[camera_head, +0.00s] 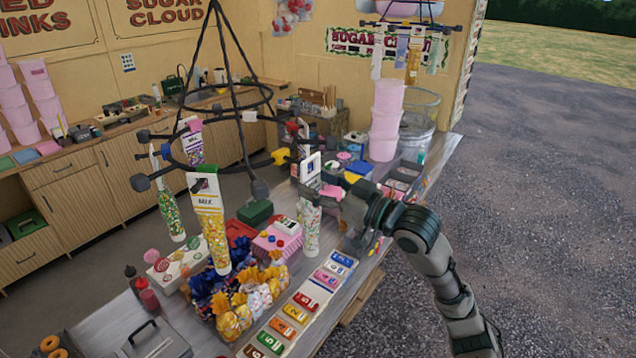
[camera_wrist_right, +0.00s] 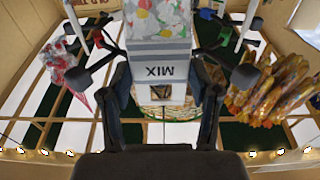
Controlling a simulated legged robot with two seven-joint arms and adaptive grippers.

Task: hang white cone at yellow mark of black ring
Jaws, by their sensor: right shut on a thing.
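The white cone (camera_head: 311,232) is a clear, tapering bag of mixed coloured sweets with a white header card. My right gripper (camera_head: 322,188) is shut on its header. In the right wrist view the cone (camera_wrist_right: 158,17) shows its grey-white band reading MIX between my right gripper's fingers (camera_wrist_right: 162,100). The black ring (camera_head: 222,171) hangs from a black frame, with dark knobs around it. Its yellow mark (camera_head: 281,157) is on the right side, just left of the held cone. I cannot tell whether the header touches the ring. My left gripper is not in view.
A yellow cone (camera_head: 213,225), a green cone (camera_head: 170,210) and a rear cone (camera_head: 193,145) hang on the ring. Below are wrapped sweets (camera_head: 232,312), a pink box (camera_head: 277,243) and numbered coloured cards (camera_head: 295,312). Pink buckets (camera_head: 385,120) stand behind my right arm.

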